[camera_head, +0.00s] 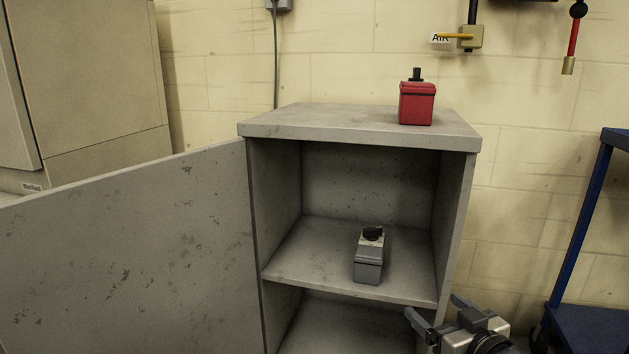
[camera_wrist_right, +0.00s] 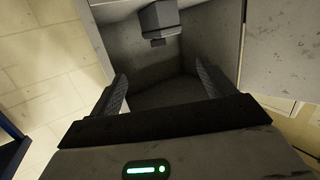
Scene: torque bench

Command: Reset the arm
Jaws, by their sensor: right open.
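My right gripper (camera_head: 436,314) is at the lower right, in front of the cabinet's right side and below its middle shelf. Its fingers are apart with nothing between them; they also show in the right wrist view (camera_wrist_right: 160,90). A grey box-shaped device with a black knob (camera_head: 368,257) sits on the shelf inside the open cabinet (camera_head: 360,143). It also shows at the top of the right wrist view (camera_wrist_right: 159,22), apart from the fingers. My left gripper is not in view.
The cabinet door (camera_head: 125,255) stands open to the left. A red box with a black top (camera_head: 417,104) sits on the cabinet top. A blue-framed cart (camera_head: 575,235) stands at the right. An air fitting (camera_head: 470,38) hangs on the wall.

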